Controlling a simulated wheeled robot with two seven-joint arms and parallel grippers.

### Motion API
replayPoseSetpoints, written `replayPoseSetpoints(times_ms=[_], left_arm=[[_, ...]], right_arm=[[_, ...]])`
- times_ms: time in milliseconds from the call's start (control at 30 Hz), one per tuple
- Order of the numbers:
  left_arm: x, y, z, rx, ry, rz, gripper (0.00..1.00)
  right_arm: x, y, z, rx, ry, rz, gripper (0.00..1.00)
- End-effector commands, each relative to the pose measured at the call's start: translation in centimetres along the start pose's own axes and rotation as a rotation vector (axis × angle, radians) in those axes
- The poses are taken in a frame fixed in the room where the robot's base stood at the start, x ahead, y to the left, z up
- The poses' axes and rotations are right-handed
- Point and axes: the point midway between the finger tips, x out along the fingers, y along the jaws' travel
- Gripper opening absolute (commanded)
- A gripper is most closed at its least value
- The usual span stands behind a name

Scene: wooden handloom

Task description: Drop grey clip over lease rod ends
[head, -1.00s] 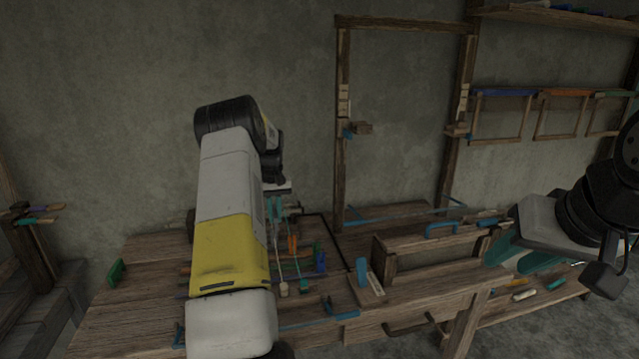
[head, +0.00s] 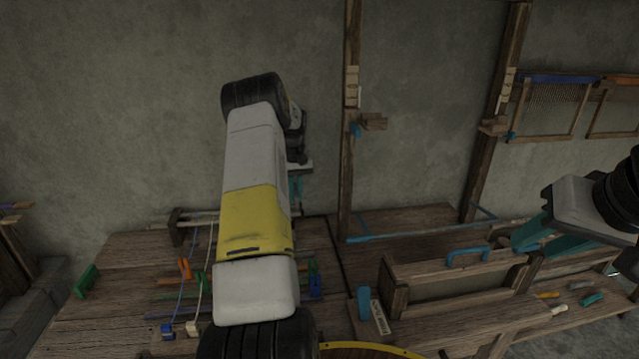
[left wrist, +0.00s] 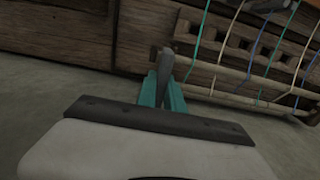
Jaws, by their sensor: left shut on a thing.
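My left gripper (head: 296,188) is largely hidden behind its own arm in the head view; only a bit of its teal fingers shows, above the loom bench. In the left wrist view its teal fingers (left wrist: 164,92) are shut on a slim grey piece, the grey clip (left wrist: 166,66). I cannot tell which are the lease rod ends. My right gripper (head: 540,238) has its teal fingers apart and looks empty.
The wooden bench (head: 110,270) carries a green block (head: 87,281), an orange clip (head: 185,268) and a blue clip (head: 316,285). A wooden box frame (head: 455,275) with a blue handle stands right of centre. Wooden posts (head: 352,150) rise behind it.

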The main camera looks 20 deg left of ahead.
Motion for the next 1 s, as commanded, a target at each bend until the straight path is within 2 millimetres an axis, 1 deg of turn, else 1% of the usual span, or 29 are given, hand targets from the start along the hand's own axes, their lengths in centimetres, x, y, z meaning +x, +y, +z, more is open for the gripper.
replayPoseSetpoints(times_ms=[33, 133, 433, 567, 1000], left_arm=[[0.6, 0.0, 0.0, 0.000, -0.001, 0.000, 0.00], [1.1, 0.1, 0.0, 0.001, 0.001, 0.000, 0.00], [1.2, 0.1, 0.0, 0.002, 0.001, 0.000, 0.00], [1.6, 0.1, 0.0, 0.002, 0.000, 0.000, 0.00], [4.1, 0.1, 0.0, 0.002, 0.000, 0.000, 0.00]], right_arm=[[0.0, 0.0, 0.0, 0.000, 0.000, 0.000, 0.36], [0.0, 0.0, 0.0, 0.000, 0.000, 0.000, 0.36], [0.0, 0.0, 0.0, 0.000, -0.001, 0.000, 0.36], [0.0, 0.0, 0.0, 0.000, -0.001, 0.000, 0.36], [0.0, 0.0, 0.0, 0.000, -0.001, 0.000, 0.36]])
